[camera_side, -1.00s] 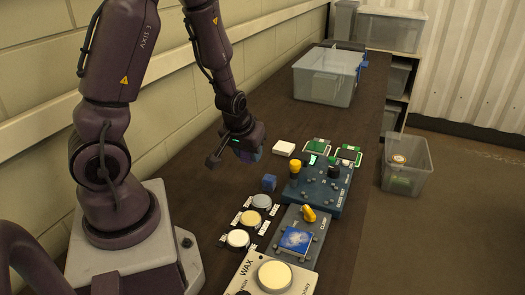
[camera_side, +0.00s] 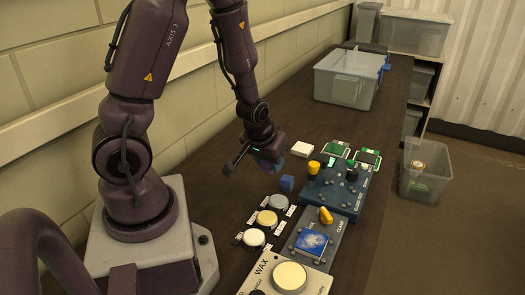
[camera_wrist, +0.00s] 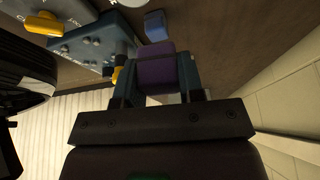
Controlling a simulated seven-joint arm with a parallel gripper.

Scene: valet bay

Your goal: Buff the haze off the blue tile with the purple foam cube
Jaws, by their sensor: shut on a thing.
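My gripper (camera_side: 268,162) is shut on the purple foam cube (camera_wrist: 156,68), which shows between the two fingers in the wrist view. In the side view the cube is mostly hidden by the fingers. My gripper is in the air near a small blue cube (camera_side: 287,183), behind and left of the blue tile. The blue tile (camera_side: 311,242) lies on the clamp station (camera_side: 326,236), with pale cloudy marks on its face. The cube and tile are well apart. The small blue cube also shows in the wrist view (camera_wrist: 155,25).
A yellow clamp knob (camera_side: 326,216) stands up behind the tile. Round pads, grey (camera_side: 278,201), tan (camera_side: 267,217) and white (camera_side: 254,237), line the left. The wax tin (camera_side: 290,277) is in front. A dark blue station (camera_side: 334,190) with knobs stands behind.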

